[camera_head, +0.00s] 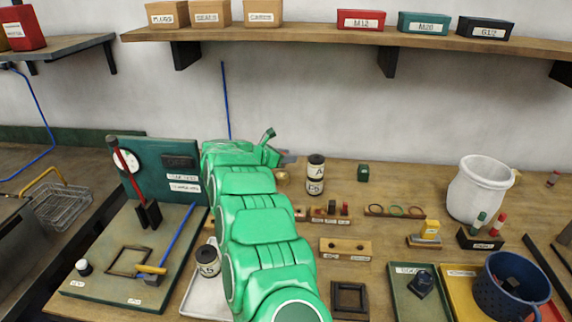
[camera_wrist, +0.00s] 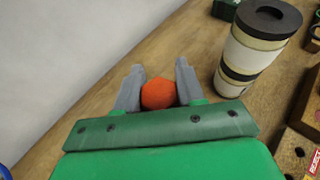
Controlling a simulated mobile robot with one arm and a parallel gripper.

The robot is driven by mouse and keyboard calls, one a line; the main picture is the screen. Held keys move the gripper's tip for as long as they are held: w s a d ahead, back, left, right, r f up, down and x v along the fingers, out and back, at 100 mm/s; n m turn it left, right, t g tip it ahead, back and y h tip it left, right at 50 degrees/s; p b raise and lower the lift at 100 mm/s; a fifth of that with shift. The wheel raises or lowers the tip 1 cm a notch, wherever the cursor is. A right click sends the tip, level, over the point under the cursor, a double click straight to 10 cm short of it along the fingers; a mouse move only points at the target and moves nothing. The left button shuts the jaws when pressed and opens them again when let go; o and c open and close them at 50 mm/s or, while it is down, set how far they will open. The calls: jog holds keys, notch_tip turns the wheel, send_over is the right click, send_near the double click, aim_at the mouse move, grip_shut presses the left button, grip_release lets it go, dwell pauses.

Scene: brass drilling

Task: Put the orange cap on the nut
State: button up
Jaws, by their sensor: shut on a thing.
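The orange cap (camera_wrist: 158,93) shows in the wrist view as a rounded orange piece between the two grey fingers of my gripper (camera_wrist: 158,82), which is shut on it. In the head view my gripper (camera_head: 287,158) is at the back of the bench, mostly hidden by my green arm, and the cap cannot be seen there. A small brass-coloured piece (camera_head: 283,178) shows just below the gripper in the head view; I cannot tell whether it is the nut. No nut is clearly visible in the wrist view.
Wooden racks (camera_head: 345,249) stand nearer. A green board fixture (camera_head: 140,255) is at left.

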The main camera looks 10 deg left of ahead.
jog(key=shift+f, duration=0.1)
jog(key=shift+w+f, duration=0.15)
jog(key=shift+w, duration=0.05)
jog(key=shift+f, duration=1.45)
jog(key=shift+f, duration=0.1)
jog(key=o, duration=1)
